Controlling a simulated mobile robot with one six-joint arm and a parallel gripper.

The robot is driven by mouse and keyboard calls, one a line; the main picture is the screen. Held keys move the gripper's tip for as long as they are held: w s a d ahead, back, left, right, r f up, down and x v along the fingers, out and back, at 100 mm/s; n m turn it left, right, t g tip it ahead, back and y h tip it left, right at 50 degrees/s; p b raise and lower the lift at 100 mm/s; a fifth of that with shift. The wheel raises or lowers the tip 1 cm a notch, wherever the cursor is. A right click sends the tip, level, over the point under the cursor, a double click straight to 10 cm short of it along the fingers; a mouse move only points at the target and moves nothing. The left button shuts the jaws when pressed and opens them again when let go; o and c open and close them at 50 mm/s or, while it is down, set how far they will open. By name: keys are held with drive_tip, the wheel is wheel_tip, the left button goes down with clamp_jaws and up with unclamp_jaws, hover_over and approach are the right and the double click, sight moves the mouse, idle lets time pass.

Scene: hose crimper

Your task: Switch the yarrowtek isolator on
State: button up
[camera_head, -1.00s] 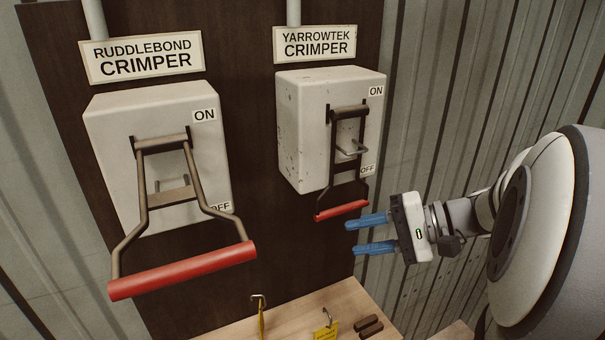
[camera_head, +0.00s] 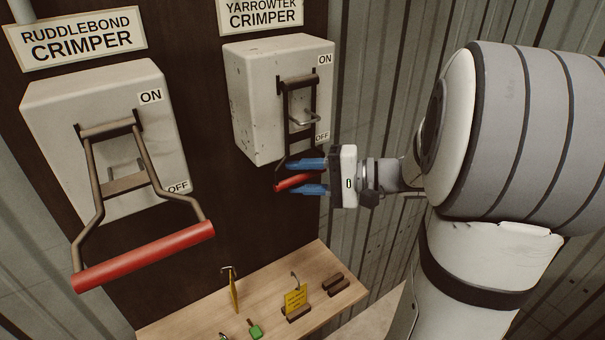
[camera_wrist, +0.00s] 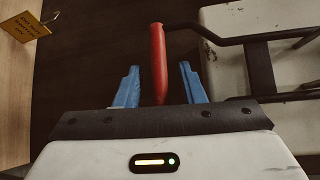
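The Yarrowtek isolator (camera_head: 255,95) is a worn pale box on the dark board, under its YARROWTEK CRIMPER sign (camera_head: 262,14). Its dark lever frame hangs down toward the OFF label (camera_head: 322,137), with a red handle bar (camera_head: 292,183) at the bottom. My gripper (camera_head: 312,176) is open at the handle, with one blue finger above the bar and one below. In the wrist view the red handle (camera_wrist: 158,62) stands between the two spread blue fingers (camera_wrist: 158,88), with gaps on both sides. The handle's far end is partly hidden by the fingers in the head view.
The Ruddlebond isolator (camera_head: 60,130) is to the left, its larger red handle (camera_head: 145,256) sticking out low. A wooden shelf (camera_head: 190,318) below holds a yellow tag (camera_head: 295,300), a green-tagged item (camera_head: 255,329) and dark blocks (camera_head: 335,284). A corrugated wall (camera_head: 375,100) is to the right.

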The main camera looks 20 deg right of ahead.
clamp_jaws()
idle(0.3)
idle(0.3)
